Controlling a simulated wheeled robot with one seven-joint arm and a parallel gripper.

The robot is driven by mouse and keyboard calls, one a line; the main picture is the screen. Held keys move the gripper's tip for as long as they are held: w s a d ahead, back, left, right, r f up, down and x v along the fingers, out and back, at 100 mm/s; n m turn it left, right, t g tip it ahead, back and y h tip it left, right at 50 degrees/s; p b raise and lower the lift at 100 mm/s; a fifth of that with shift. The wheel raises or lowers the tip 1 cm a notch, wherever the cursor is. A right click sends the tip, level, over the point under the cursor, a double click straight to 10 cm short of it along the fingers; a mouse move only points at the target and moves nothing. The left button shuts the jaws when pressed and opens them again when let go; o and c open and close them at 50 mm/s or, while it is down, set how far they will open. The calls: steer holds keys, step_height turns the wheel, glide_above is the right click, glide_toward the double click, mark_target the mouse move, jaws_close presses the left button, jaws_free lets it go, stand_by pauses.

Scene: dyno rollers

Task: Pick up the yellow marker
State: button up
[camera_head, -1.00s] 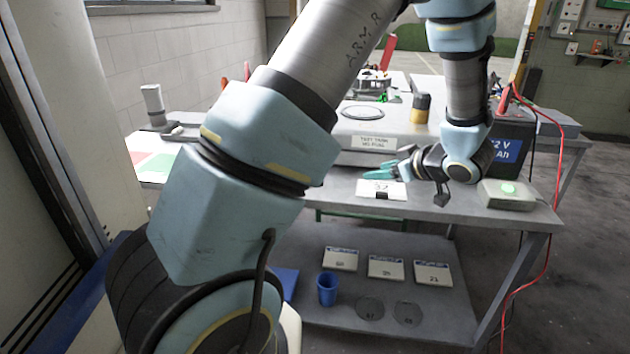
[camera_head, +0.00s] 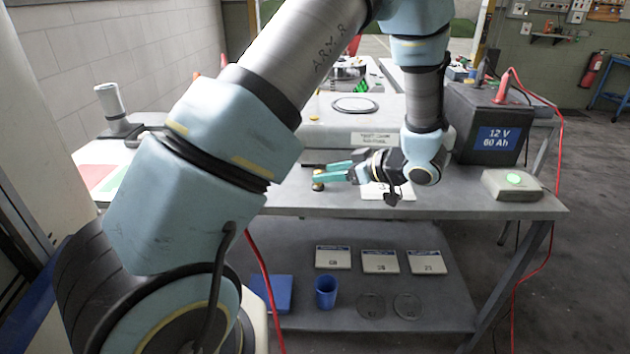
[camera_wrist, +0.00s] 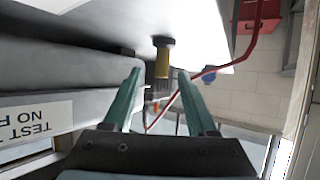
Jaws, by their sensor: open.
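The yellow marker (camera_wrist: 162,66) is a short yellow cylinder with a dark end. In the wrist view, which is turned upside down, its dark end meets the grey bench top. My gripper (camera_wrist: 160,76) is open, with one teal finger to each side of the marker's line. The marker appears just beyond or at the fingertips; the exact depth is unclear. In the head view my gripper (camera_head: 320,176) lies low over the bench, pointing left. A small yellowish and dark piece (camera_head: 318,186) shows at its fingertips and is mostly hidden.
A grey box with a test label (camera_head: 375,138) stands behind my gripper. A black 12 V battery (camera_head: 490,125) and a box with a green button (camera_head: 512,184) are to the right. A red cable (camera_wrist: 215,70) crosses the wrist view. The lower shelf holds a blue cup (camera_head: 326,291).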

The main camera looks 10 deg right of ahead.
mark_target(309, 185)
steer(key=p+x, duration=0.2)
steer(key=x, duration=0.3)
steer(key=shift+w+a, duration=0.2)
steer(key=shift+a, duration=0.2)
steer(key=shift+w+a+f, duration=0.25)
steer(key=shift+w+f, duration=0.05)
jaws_close()
